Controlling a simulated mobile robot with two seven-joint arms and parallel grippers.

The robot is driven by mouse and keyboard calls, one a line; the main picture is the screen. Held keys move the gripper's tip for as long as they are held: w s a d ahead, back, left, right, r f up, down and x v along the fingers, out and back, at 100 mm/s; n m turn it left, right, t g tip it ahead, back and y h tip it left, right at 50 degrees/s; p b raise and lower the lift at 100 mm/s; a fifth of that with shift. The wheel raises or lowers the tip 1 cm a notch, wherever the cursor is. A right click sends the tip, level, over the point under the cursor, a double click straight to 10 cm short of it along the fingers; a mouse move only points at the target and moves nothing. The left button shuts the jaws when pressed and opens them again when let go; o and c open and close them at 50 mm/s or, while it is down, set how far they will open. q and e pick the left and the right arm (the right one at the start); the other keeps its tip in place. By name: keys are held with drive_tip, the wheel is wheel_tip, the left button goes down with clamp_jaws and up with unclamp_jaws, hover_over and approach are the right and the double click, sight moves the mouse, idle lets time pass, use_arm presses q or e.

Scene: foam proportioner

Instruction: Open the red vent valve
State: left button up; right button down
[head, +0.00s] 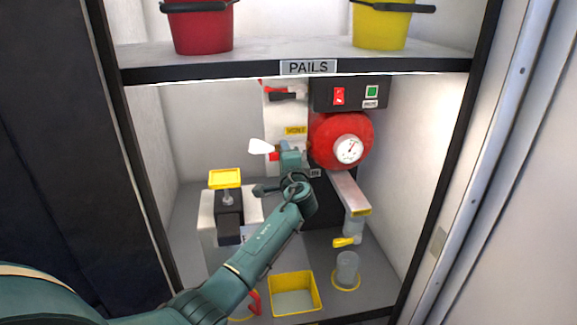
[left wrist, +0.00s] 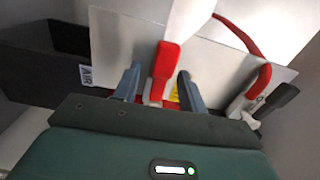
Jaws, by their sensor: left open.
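My left gripper (head: 289,157) reaches into the cabinet, in front of the upright panel left of the red drum. In the left wrist view its two fingers (left wrist: 159,76) are apart, with a red piece (left wrist: 164,62) between them. The red piece continues upward into a white paddle-like part. In the head view this red piece (head: 274,157) and its white paddle (head: 259,146) show just left of the gripper. I take it to be the red vent valve's handle. I cannot tell whether the fingers touch it. My right gripper is not in view.
Above is a red-and-black lever (head: 283,94). A red drum with a gauge (head: 348,149) is to the right, under a black switch box (head: 350,94). A pail shelf (head: 400,67) hangs overhead.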

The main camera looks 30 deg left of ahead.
use_arm(q)
drive_tip(key=b+v, duration=0.1)
drive_tip(key=v, duration=1.1)
drive_tip(key=shift+s+d, duration=0.2)
drive_tip(key=shift+s, duration=0.05)
drive_tip(key=s+d+f+g+h+p, duration=0.1)
drive_tip(key=s+d+f+h, duration=0.25)
drive_tip(key=f, duration=0.45)
drive_tip(key=s+d+f+h, duration=0.2)
drive_tip(key=s+f+h, duration=0.25)
drive_tip(key=f, duration=0.35)
drive_tip(key=s+d+f+n+g+h, duration=0.1)
drive_tip(key=s+d+f+n+h, duration=0.2)
drive_tip(key=s, duration=0.7)
drive_tip(key=s+d+f+n+g+h+p, duration=0.1)
drive_tip(key=s+d+f+n+h, duration=0.2)
drive_tip(key=s, duration=0.7)
wheel_tip(320, 180, down, 2)
drive_tip(key=shift+s+d+f+n+g, duration=0.1)
drive_tip(key=shift+s+d+n+g, duration=0.3)
drive_tip(key=shift+d+n, duration=0.2)
